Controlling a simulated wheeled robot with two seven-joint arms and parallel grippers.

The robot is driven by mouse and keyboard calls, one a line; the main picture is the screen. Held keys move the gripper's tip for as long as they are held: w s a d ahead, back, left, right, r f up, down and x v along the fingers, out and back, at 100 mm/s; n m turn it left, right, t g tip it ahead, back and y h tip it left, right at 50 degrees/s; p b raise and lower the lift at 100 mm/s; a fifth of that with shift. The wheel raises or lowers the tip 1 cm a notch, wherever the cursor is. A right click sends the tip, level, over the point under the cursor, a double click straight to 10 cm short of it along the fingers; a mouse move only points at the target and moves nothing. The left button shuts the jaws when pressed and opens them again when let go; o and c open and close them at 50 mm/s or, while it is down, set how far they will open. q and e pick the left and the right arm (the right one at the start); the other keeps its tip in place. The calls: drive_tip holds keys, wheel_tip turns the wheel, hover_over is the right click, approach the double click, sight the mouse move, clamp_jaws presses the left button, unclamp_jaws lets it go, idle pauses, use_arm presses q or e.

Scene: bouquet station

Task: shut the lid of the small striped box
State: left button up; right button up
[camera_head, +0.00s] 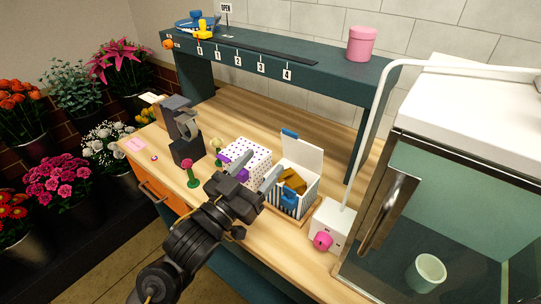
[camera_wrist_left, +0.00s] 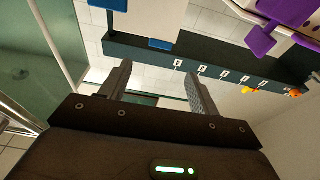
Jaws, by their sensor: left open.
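The small striped box (camera_head: 308,196) stands on the wooden bench with its lid (camera_head: 303,153) raised about upright at the back. The lid has a blue tab (camera_head: 290,133) on its upper edge. A brown-gold object (camera_head: 293,182) shows inside, and a blue clasp (camera_head: 289,197) is on the front. In the left wrist view the white lid (camera_wrist_left: 152,18) and its blue tab (camera_wrist_left: 160,44) show beyond the fingers. My left gripper (camera_head: 254,171) is open and empty, left of the striped box and in front of the dotted box. Whether it touches either box is unclear. My right gripper is out of view.
A white dotted box (camera_head: 258,157) with purple fittings stands just left of the striped box. A white device with a pink knob (camera_head: 322,241) and a glass-fronted cabinet (camera_head: 420,215) are at the right. A dark green shelf (camera_head: 330,73) spans the back. The bench behind the boxes is clear.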

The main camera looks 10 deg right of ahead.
use_arm(q)
drive_tip(key=shift+s+a, duration=0.3)
drive_tip(key=shift+a, duration=0.1)
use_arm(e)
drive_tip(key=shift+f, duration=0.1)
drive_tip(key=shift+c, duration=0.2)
